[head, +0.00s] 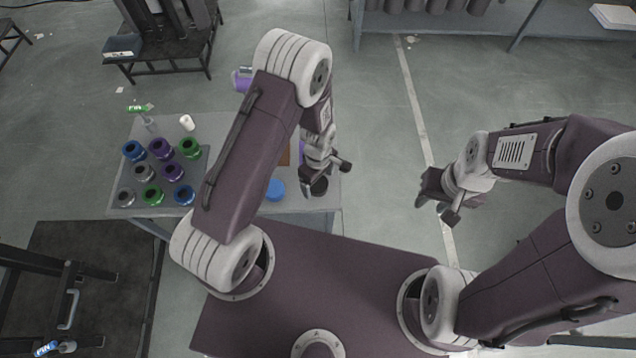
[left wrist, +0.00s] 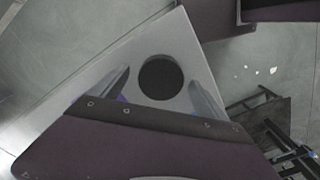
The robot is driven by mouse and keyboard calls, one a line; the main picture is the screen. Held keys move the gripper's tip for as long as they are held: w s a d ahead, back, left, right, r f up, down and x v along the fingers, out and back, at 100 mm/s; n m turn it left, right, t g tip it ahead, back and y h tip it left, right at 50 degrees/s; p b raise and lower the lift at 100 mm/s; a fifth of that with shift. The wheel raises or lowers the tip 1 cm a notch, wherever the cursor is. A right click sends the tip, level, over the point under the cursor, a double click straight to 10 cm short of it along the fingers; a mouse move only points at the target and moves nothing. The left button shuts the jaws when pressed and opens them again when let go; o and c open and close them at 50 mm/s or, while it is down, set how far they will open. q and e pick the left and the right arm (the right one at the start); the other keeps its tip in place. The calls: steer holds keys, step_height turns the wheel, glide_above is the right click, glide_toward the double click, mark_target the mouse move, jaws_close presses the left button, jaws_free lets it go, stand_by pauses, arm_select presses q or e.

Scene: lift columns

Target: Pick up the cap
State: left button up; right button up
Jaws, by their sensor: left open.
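A black round cap (head: 320,187) lies near the right end of the grey table (head: 225,130), beside my left gripper (head: 325,181). In the left wrist view the black cap (left wrist: 160,78) shows as a dark disc on the pale table top, between the two fingers of my left gripper (left wrist: 159,88). Those fingers are apart, with nothing held. How high they are above the cap is hard to tell. My right gripper (head: 436,207) is over the floor, right of the table, with its fingers apart and empty.
A blue round lid (head: 275,190) lies left of the black cap. Several green, blue, purple and grey ring-shaped parts (head: 160,148) stand on a dark board at the table's left. A white cylinder (head: 187,122) stands behind them. My left arm hides the table's middle.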

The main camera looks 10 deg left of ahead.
mark_target(318, 183)
arm_select(q)
steer(key=shift+s, duration=0.1)
steer(key=c, duration=1.5)
steer(key=shift+r, duration=0.1)
step_height(318, 183, up, 4)
steer(key=shift+r+b, duration=0.15)
steer(key=shift+b, duration=0.2)
steer(key=s+d+r+p, duration=0.1)
steer(key=s+d+r, duration=0.4)
steer(key=s+r, duration=0.3)
steer(key=shift+s+d+r, duration=0.2)
steer(key=shift+s+d, duration=0.2)
steer(key=shift+s, duration=0.65)
